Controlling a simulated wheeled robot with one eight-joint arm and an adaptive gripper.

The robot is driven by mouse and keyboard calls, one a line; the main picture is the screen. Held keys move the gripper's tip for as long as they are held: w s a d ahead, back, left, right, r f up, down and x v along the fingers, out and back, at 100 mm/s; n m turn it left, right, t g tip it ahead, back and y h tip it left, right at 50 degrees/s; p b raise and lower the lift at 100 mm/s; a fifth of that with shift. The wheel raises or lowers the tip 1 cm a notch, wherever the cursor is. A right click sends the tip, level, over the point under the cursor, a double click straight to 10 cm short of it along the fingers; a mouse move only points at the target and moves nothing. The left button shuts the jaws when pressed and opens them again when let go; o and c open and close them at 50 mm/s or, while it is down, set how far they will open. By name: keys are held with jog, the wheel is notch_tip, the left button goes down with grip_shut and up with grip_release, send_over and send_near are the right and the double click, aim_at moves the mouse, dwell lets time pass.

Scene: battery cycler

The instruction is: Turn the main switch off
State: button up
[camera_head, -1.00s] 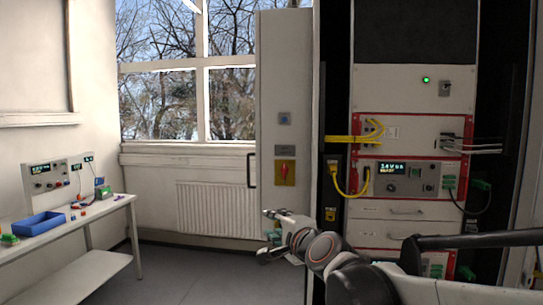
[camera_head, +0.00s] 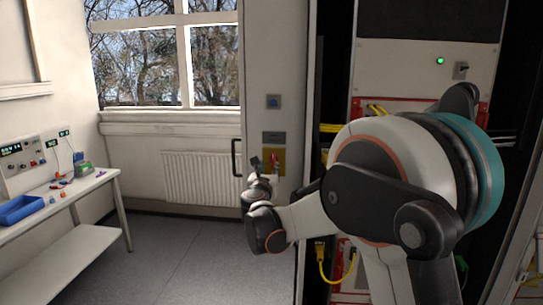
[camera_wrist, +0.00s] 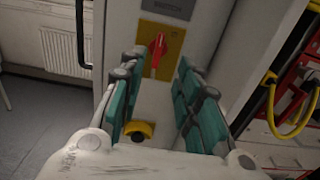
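The main switch is a red handle (camera_head: 275,160) on a yellow plate, set in the tall pale cabinet side panel (camera_head: 259,60). In the wrist view the red handle (camera_wrist: 156,54) stands close to upright with a slight tilt, on its yellow plate (camera_wrist: 174,40). A grey label (camera_wrist: 168,8) is above it. My gripper (camera_wrist: 158,76) is open and empty, with teal finger pads left and right of the handle in the picture. In the head view my gripper (camera_head: 264,168) is just in front of the plate and partly hides it. No contact with the handle is visible.
A blue button plate (camera_head: 274,102) is above the switch. A dark door handle (camera_head: 237,158) is to its left. The equipment rack (camera_head: 400,70) with a green lamp and yellow cables (camera_wrist: 288,115) is to the right. The floor (camera_head: 170,250) on the left is clear.

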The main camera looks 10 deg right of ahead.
aim_at(273, 158)
jog(key=x, duration=1.2)
jog(key=shift+w+d, duration=0.15)
jog(key=shift+w, duration=0.2)
grip_shut()
